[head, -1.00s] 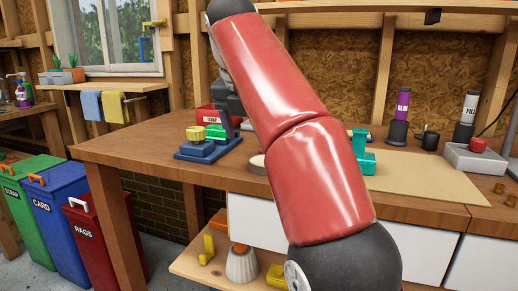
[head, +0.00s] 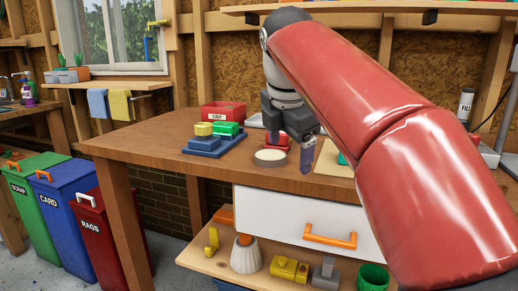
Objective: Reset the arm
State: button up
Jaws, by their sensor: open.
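My gripper (head: 292,150) hangs at the end of my red arm, over the right part of the visible bench top (head: 150,149). Its fingers point down and are spread apart, with nothing seen between them. A round pale disc with a dark rim (head: 270,157) lies on the bench just left of the fingers. My arm crosses the right half of the head view and hides much of the bench there.
A white drawer (head: 290,226) with an orange handle is below. A shelf (head: 235,272) holds several items. The bench's left end is clear.

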jog(key=s+d+f+m, duration=0.5)
jog(key=s+f+m, duration=0.5)
jog(key=f+m, duration=0.2)
jog(key=s+d+f+m+t, duration=0.1)
jog(key=s+d+f+m, duration=0.3)
jog(key=s+f+m, duration=0.6)
notch_tip(320, 180, down, 3)
jog(key=shift+s+d+f+m+y, duration=0.2)
jog(key=shift+s+d+m+y, duration=0.2)
jog(key=shift+m, duration=0.7)
